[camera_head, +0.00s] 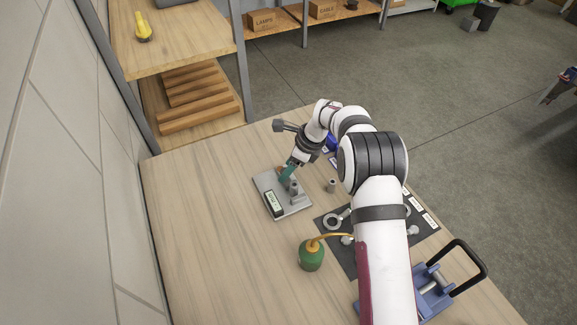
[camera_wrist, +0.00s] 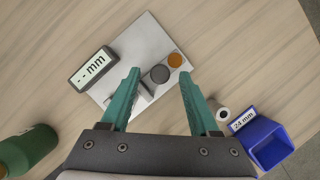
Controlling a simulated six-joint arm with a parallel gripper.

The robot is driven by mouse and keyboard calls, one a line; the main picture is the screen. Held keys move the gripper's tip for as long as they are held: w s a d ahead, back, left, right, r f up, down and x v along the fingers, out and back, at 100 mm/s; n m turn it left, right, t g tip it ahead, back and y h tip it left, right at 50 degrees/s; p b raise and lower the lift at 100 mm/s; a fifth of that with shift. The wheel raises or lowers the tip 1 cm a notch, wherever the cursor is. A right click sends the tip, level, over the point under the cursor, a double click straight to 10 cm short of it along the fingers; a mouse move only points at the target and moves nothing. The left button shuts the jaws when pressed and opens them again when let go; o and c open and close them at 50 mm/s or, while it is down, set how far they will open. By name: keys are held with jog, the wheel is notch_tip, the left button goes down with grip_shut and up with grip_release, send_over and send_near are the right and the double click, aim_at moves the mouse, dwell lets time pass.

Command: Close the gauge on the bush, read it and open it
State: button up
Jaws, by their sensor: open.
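The gauge is a pale grey plate (camera_head: 268,182) with a display (camera_head: 273,203); in the wrist view the display (camera_wrist: 93,67) reads "-- mm". A dark grey round piece (camera_wrist: 160,74) and an orange round piece (camera_wrist: 175,60) stand on the plate; I cannot tell which is a bush and which is part of the gauge. My gripper (camera_wrist: 159,76) is open above the plate, its teal fingers on either side of the dark piece, with no contact visible. A hollow grey sleeve (camera_wrist: 223,114) stands on the table beside the plate, also in the head view (camera_head: 331,185).
A blue bin (camera_wrist: 268,144) labelled 24 mm stands near the sleeve. A green oil can (camera_head: 311,257) stands in front of the gauge. A dark mat (camera_head: 322,222) with metal parts and a blue-framed tool (camera_head: 433,292) lie to the right. The left table is clear.

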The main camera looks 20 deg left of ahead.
grip_shut()
jog(key=shift+s+d, duration=0.4)
grip_release()
jog(key=shift+r, duration=0.1)
jog(key=v, duration=1.5)
jog(key=shift+r, duration=0.3)
jog(key=shift+d, duration=0.1)
